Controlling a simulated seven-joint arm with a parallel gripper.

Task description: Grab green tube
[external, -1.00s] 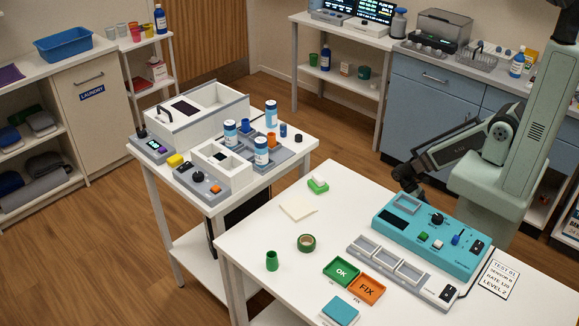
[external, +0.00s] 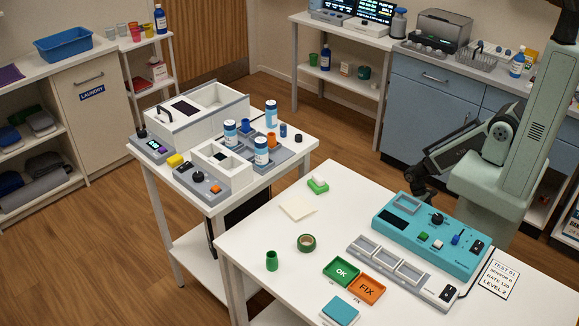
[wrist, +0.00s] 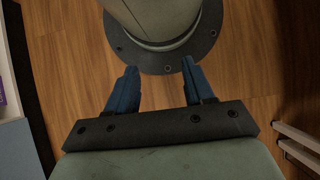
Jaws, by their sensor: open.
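A small green tube (external: 271,261) stands upright near the left front edge of the white table (external: 262,214). My gripper (external: 418,198) is at the back right, behind the teal device and close to my own base, far from the tube. In the wrist view my gripper (wrist: 157,88) shows two blue fingers spread apart with nothing between them. The wrist view looks down at the wood floor and my base, and the tube is not in it.
The teal device (external: 432,236) and grey three-slot rack (external: 402,270) fill the table's right side. A second table (external: 290,160) stands behind left.

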